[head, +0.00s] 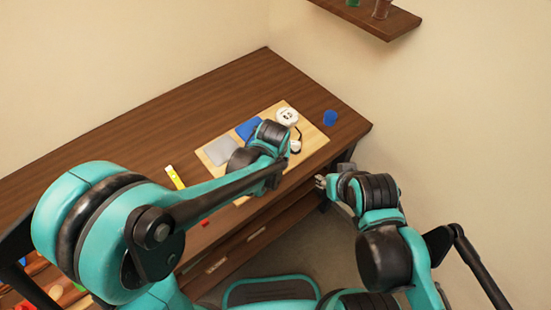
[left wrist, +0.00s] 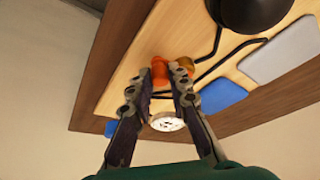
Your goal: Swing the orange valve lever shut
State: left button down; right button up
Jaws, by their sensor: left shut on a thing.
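The orange valve lever (left wrist: 159,68) shows in the left wrist view between the fingertips of my left gripper (left wrist: 161,82), which is shut on it. A brass-coloured part (left wrist: 186,63) sits right beside the lever, partly behind one finger. In the head view my left wrist and forearm reach over the wooden board and hide the lever and most of the gripper. My right gripper (head: 321,182) hangs off the front edge of the table, apart from the board. Its fingers are too small to tell open from shut.
The light wooden board (head: 316,141) lies on the dark table (head: 240,85). It carries a white round piece (head: 287,116), a blue panel (head: 248,128) and a grey panel (head: 221,150). A blue cup-like object (head: 330,118) stands right of it. Dark bent rods (left wrist: 216,50) cross near the lever.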

pick_arm(q)
jog(key=c, duration=1.4)
grip_release()
jog(key=shift+c, duration=0.2)
jog(key=v, duration=1.2)
jog(key=shift+w, duration=0.15)
jog(key=s+a+n+t, duration=0.1)
jog(key=s+a, duration=0.4)
jog(key=a, duration=0.6)
jog(key=s+a+n+t, duration=0.1)
jog(key=s+a, duration=0.4)
jog(key=a, duration=0.6)
jog(key=shift+f+t+y, duration=0.2)
jog(key=shift+t+y, duration=0.1)
jog(key=shift+y, duration=0.1)
